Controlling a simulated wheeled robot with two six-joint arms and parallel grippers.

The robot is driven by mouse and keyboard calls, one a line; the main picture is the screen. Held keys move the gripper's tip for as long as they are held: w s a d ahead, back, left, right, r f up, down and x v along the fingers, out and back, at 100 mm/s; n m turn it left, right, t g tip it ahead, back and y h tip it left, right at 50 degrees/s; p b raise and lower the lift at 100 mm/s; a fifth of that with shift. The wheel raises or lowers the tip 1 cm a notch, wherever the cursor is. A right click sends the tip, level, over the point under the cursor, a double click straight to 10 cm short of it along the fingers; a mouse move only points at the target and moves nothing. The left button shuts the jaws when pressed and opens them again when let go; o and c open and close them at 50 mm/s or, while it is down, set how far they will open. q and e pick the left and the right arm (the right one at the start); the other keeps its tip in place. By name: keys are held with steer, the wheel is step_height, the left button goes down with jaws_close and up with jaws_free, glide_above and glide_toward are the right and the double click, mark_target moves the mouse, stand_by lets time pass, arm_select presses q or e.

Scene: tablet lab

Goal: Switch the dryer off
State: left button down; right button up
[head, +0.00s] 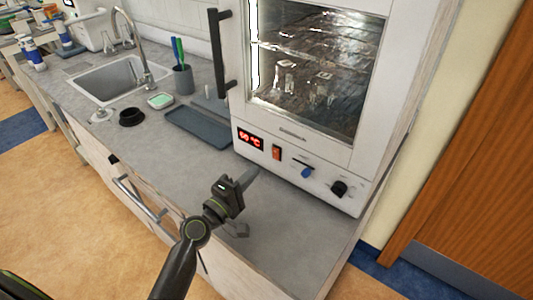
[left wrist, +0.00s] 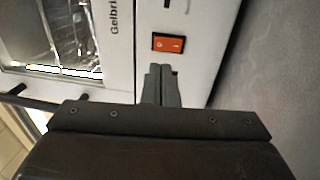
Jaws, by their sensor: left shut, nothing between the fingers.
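The dryer (head: 310,100) is a white cabinet with a glass door, standing on the grey counter. Its front panel carries a red display (head: 250,138) reading about 60 °C, an orange-red rocker switch (head: 276,152), a blue knob (head: 307,172) and a black knob (head: 339,188). My left gripper (head: 249,177) is shut and empty, in front of the panel, below and left of the switch. My right gripper is not in view.
A dark tray (head: 198,127) lies left of the dryer. A pen cup (head: 183,79), a small green-topped dish (head: 160,100), a black ring-shaped thing (head: 131,117) and a sink (head: 108,80) are further left. The counter in front of the dryer is mostly clear.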

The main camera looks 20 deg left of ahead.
mark_target(274, 150)
arm_select(q)
steer(key=p+x, duration=0.1)
steer(key=x, duration=0.5)
steer(key=shift+w+d, duration=0.15)
steer(key=shift+w, duration=0.2)
steer(key=shift+r, duration=0.1)
steer(key=r+p, duration=0.1)
steer(key=p, duration=0.3)
steer(key=shift+w+d+g, duration=0.1)
steer(key=shift+w+g, duration=0.1)
steer(key=shift+g, duration=0.2)
steer(key=shift+f, duration=0.15)
